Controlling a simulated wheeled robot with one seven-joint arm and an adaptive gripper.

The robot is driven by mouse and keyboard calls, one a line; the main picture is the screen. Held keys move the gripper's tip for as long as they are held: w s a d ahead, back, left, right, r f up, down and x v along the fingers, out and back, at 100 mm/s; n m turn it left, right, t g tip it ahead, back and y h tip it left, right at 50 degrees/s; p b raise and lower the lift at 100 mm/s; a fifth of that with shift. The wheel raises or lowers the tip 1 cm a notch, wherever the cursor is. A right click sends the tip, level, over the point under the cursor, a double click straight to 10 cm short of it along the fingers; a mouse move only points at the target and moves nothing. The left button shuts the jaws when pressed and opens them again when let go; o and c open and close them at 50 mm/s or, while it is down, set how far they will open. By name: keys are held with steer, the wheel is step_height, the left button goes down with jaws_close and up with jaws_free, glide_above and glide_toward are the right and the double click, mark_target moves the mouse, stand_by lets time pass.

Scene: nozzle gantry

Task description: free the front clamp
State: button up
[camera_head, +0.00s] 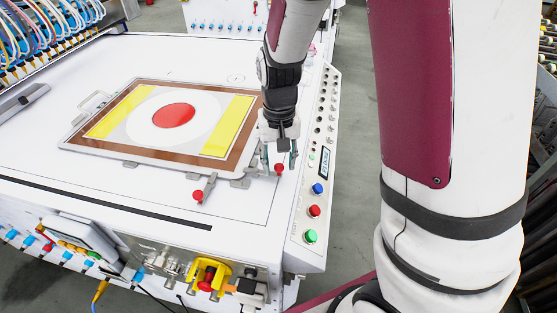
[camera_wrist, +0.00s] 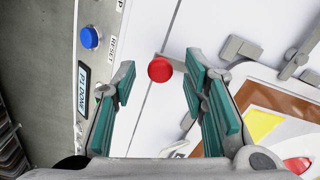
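The framed panel (camera_head: 140,157) with a red disc lies on the white machine top. A clamp with a red knob (camera_head: 279,169) sits at its near right corner; its grey lever runs left. A second clamp with a red knob (camera_head: 197,196) sits along the near edge. I cannot tell by name which is the front clamp. My gripper (camera_head: 279,158) points down over the right knob, fingers apart. In the wrist view that red knob (camera_wrist: 160,69) shows between the open teal fingertips (camera_wrist: 160,62), touching neither; its height relative to them is unclear.
A control strip with blue (camera_head: 318,188), red (camera_head: 314,211) and green (camera_head: 310,236) buttons runs along the right edge, close to my gripper. Cables and nozzles (camera_head: 40,35) stand at the back left.

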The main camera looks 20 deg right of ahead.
steer(key=shift+f, duration=0.1)
jaws_close()
